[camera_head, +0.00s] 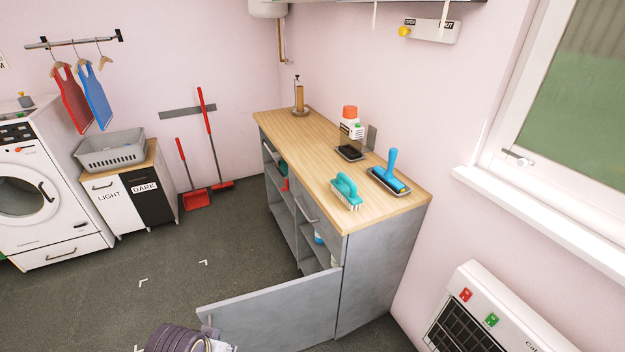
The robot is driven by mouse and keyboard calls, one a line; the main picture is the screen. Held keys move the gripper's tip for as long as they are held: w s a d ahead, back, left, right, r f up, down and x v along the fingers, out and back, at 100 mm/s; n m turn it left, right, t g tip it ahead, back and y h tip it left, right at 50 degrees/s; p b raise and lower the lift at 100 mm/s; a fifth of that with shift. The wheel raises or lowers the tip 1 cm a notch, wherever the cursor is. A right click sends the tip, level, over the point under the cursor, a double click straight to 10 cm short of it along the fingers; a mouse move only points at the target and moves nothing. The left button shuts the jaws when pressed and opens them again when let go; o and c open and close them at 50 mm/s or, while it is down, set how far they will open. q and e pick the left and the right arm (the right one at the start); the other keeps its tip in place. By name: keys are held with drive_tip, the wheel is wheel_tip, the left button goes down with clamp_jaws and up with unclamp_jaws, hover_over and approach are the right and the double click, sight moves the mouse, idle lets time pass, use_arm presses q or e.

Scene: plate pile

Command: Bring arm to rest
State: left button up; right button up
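A grey ribbed part (175,339), which looks like the end of my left arm, shows at the bottom edge, left of centre. It is beside the free end of an open grey cupboard door (270,318). I cannot tell whether it touches the door. The fingers are cut off or hidden, so their opening cannot be read. My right gripper is not in view.
The door sticks out left from a grey cabinet (375,270) with a wooden top (318,157). A teal brush (346,190) and blue roller (391,172) are on top. A heater (490,318) stands right. Open floor (130,265) lies left.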

use_arm(q)
wheel_tip(320, 180, down, 32)
drive_tip(key=s+a+g, duration=0.1)
drive_tip(key=s+a, duration=0.1)
drive_tip(key=a, duration=0.1)
drive_tip(key=s+a+f, duration=0.3)
drive_tip(key=s+f, duration=0.6)
drive_tip(key=s, duration=0.1)
drive_tip(key=s+a+f+g+y, duration=0.1)
drive_tip(key=s+a+f, duration=0.3)
drive_tip(key=s+f, duration=0.6)
drive_tip(key=shift+s+a+m, duration=0.2)
drive_tip(key=shift+s+m, duration=0.1)
idle(0.8)
